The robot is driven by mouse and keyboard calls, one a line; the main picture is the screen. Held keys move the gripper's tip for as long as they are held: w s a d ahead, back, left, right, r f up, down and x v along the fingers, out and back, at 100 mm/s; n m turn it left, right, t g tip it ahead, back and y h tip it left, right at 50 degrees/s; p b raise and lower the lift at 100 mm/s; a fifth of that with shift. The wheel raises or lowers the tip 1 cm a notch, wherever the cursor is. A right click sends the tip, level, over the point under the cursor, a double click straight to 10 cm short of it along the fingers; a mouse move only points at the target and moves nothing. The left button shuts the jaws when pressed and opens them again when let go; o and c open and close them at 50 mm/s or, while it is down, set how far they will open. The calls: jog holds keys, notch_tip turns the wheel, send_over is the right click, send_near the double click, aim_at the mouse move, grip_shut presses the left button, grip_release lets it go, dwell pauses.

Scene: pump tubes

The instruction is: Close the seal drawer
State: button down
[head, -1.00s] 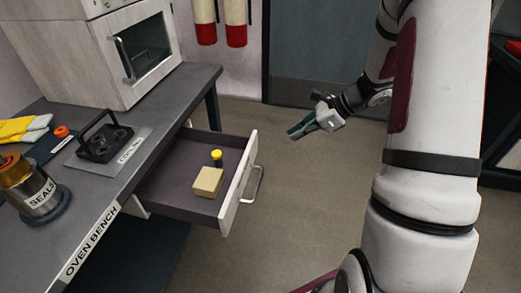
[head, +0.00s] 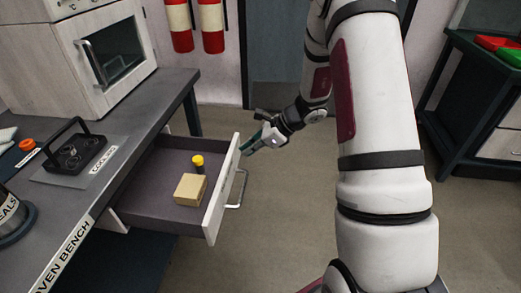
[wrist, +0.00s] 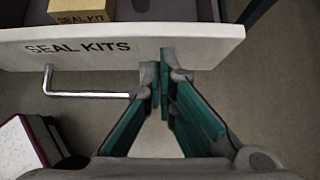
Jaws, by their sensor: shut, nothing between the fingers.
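The seal drawer (head: 215,205) is pulled out from under the oven bench. Its white front reads "SEAL KITS" in the wrist view (wrist: 205,45) and carries a metal bar handle (head: 238,190). Inside the drawer are a tan seal kit box (head: 190,189) and a small yellow-capped item (head: 198,161). My gripper (head: 246,148) is shut and empty, just outside the drawer front near its far end. In the wrist view its green-padded fingers (wrist: 163,98) point at the front, right of the handle (wrist: 88,94). I cannot tell whether the fingertips touch it.
The oven bench (head: 165,95) bears a white oven (head: 85,50) and a black-handled rack (head: 75,152). Two red-and-white cylinders (head: 195,25) hang on the back wall. A dark shelf (head: 455,105) with coloured trays stands at right. Floor beyond the drawer is clear.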

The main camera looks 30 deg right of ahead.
jog(key=shift+w+a, duration=0.25)
jog(key=shift+a, duration=0.15)
jog(key=shift+a, duration=0.1)
jog(key=w+a, duration=0.5)
jog(key=a, duration=0.1)
jog(key=w+a, duration=0.4)
jog(key=a, duration=0.3)
jog(key=w+a+p, duration=0.1)
jog(key=w+a, duration=0.4)
jog(key=a, duration=0.2)
jog(key=shift+w, duration=0.3)
jog(key=shift+r, duration=0.1)
jog(key=shift+d, duration=0.15)
